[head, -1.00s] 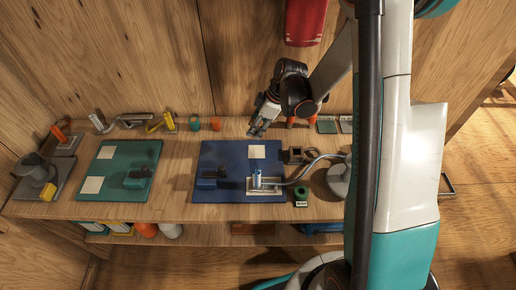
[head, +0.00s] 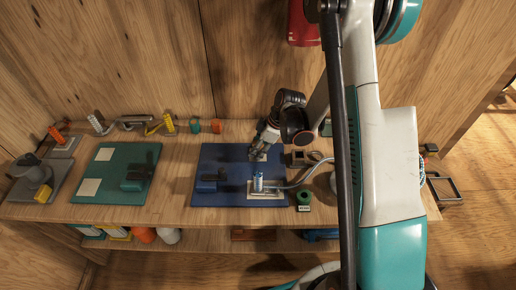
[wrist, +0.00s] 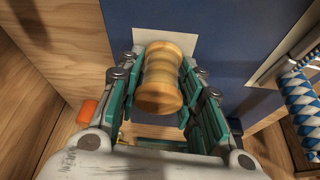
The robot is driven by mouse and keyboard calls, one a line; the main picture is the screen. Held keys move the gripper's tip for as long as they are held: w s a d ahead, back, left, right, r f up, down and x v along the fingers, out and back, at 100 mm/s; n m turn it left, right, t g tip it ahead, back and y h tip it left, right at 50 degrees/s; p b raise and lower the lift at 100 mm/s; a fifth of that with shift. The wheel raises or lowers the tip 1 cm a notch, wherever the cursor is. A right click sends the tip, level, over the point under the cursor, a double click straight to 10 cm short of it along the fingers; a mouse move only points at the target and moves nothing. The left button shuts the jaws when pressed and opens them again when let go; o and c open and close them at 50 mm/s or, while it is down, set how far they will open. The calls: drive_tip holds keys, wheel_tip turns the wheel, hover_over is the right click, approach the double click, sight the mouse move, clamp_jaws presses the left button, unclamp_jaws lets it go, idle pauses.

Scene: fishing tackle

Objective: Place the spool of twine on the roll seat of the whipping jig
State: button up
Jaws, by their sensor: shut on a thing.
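My gripper (wrist: 160,95) is shut on a tan spool (wrist: 160,82), seen in the wrist view between the green-lined fingers. In the head view my gripper (head: 262,153) is over the far part of the blue mat (head: 225,160), at the white square (head: 256,146); the spool is too small to make out there. I cannot tell which part is the roll seat.
A dark blue block (head: 207,184) sits on the mat's left side. A green spool (head: 303,196) stands by the mat's front right. A green mat (head: 115,180) with its own block lies left, then a grey holder (head: 38,178). Bare wood separates the mats.

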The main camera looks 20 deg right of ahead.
drive_tip(key=shift+f, duration=0.1)
drive_tip(key=shift+f, duration=0.1)
drive_tip(key=o, duration=1.1)
drive_tip(key=shift+r, duration=0.2)
drive_tip(key=s+d+r+m+t+h+p, duration=0.1)
drive_tip(key=s+r+m+p, duration=0.3)
drive_tip(key=r, duration=0.9)
drive_tip(key=s+r+m+t+h, duration=0.15)
drive_tip(key=s+r, duration=0.45)
drive_tip(key=r, duration=0.8)
drive_tip(key=shift+s+a+r+m+t+h, duration=0.2)
drive_tip(key=shift+s+r+m+t, duration=0.25)
drive_tip(key=shift+s+r+m, duration=1.2)
drive_tip(key=shift+s+a+r+m+t+h, duration=0.25)
drive_tip(key=shift+s+r+m+t, duration=0.35)
drive_tip(key=shift+s, duration=2.1)
drive_tip(key=shift+s+a+r+m+t+h, duration=0.1)
drive_tip(key=shift+s+r+m+t+h, duration=0.2)
drive_tip(key=shift+s+r+m, duration=1.35)
